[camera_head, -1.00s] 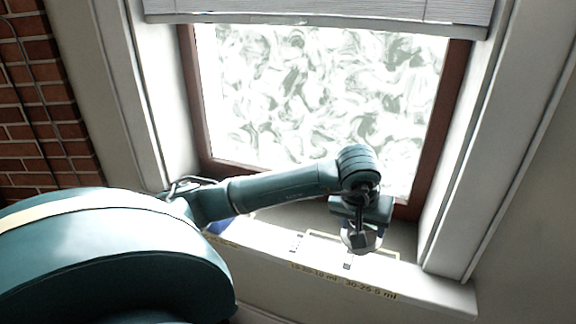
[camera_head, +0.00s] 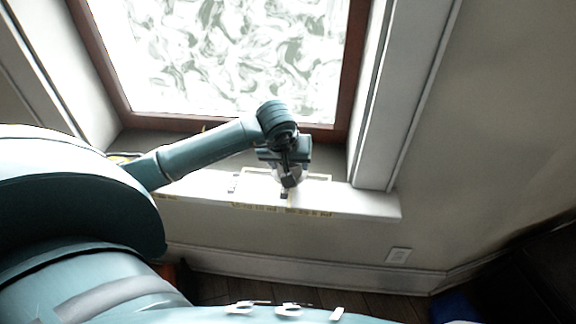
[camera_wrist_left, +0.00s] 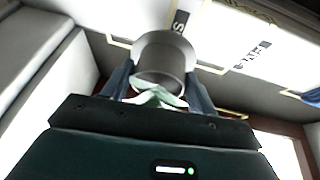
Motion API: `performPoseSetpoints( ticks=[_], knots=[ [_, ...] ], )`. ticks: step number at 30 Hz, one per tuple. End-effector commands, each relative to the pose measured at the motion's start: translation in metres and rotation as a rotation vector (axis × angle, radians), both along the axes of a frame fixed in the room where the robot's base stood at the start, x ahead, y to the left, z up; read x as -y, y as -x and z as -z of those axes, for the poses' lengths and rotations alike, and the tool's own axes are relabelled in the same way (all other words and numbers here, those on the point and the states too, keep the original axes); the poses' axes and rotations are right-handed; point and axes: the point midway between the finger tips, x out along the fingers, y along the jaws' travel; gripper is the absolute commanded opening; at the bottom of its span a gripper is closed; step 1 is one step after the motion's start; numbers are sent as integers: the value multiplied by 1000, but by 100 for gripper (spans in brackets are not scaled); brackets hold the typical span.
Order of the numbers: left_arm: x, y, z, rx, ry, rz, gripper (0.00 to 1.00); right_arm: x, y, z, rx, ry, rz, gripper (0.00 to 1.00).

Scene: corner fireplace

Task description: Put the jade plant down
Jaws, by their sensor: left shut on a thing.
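My left gripper (camera_head: 289,178) is over the white window sill (camera_head: 362,202) in the head view. In the left wrist view the two blue-grey fingers (camera_wrist_left: 162,84) are shut on the jade plant (camera_wrist_left: 165,54), which shows mainly as a round grey pot. A little pale green shows at the near end of the pot, by the gripper's palm. In the head view the plant is mostly hidden by the gripper. I cannot tell whether the pot touches the sill. My right gripper is not in view.
Yellow outlines and printed lettering (camera_head: 308,211) mark the sill. The window (camera_head: 235,60) stands behind it, with a wall and trim (camera_head: 385,100) at the right. The sill right of the gripper looks clear.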

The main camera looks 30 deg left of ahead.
Motion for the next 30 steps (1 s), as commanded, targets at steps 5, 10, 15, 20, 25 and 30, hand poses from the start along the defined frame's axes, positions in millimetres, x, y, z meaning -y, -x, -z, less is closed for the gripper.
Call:
performPoseSetpoints(
  ticks=[5, 10, 15, 20, 25, 30],
  knots=[
    [0, 0, 19, 2, 2, 0, 29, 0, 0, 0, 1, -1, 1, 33],
    [0, -1, 18, 3, 1, 1, 29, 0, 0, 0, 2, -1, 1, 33],
    [0, 0, 23, 1, -1, 1, 59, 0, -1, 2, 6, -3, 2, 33],
    [0, 0, 22, 0, 0, 0, 72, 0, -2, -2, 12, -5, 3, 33],
    [0, 0, 22, 0, 1, 0, 80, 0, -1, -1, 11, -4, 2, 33],
    [0, 0, 20, 0, 1, 0, 80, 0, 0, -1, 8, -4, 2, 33]
  ],
)
